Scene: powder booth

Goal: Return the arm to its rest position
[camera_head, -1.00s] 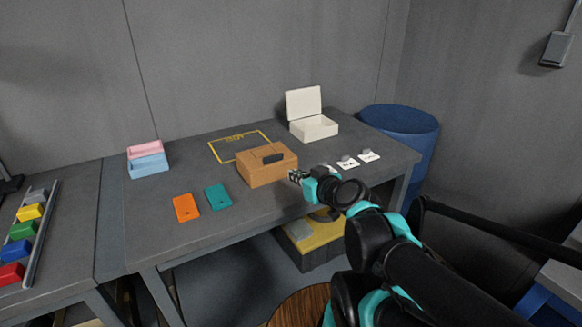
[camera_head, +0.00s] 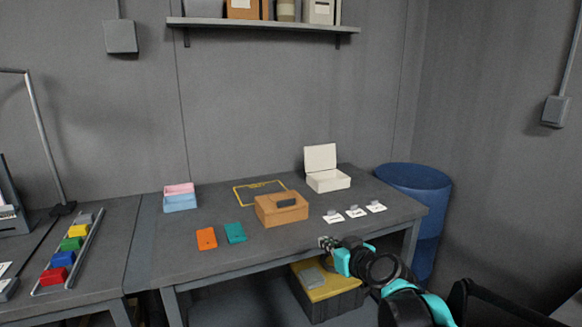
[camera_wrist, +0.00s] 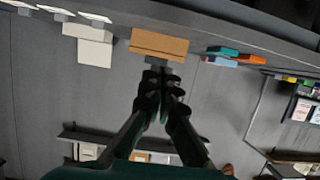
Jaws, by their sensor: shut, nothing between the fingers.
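My gripper (camera_head: 327,243) is at the front edge of the grey table (camera_head: 212,254), right of and below the brown box in the head view. Its fingers are shut and empty; they also show in the wrist view (camera_wrist: 163,76). The brown box (camera_head: 283,214), with a dark handle on it, stands closed on the table. In the wrist view the box (camera_wrist: 158,43) appears beyond the fingertips, and the picture is upside down. My arm reaches in from the lower right of the head view.
An open white box (camera_head: 328,182), a yellow outline (camera_head: 259,193), orange (camera_head: 206,239) and teal (camera_head: 235,233) plates and white cards (camera_head: 356,211) are on the table. A blue barrel (camera_head: 414,199) stands right. A yellow-topped bin (camera_head: 325,281) is below. A shelf (camera_head: 264,24) hangs above.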

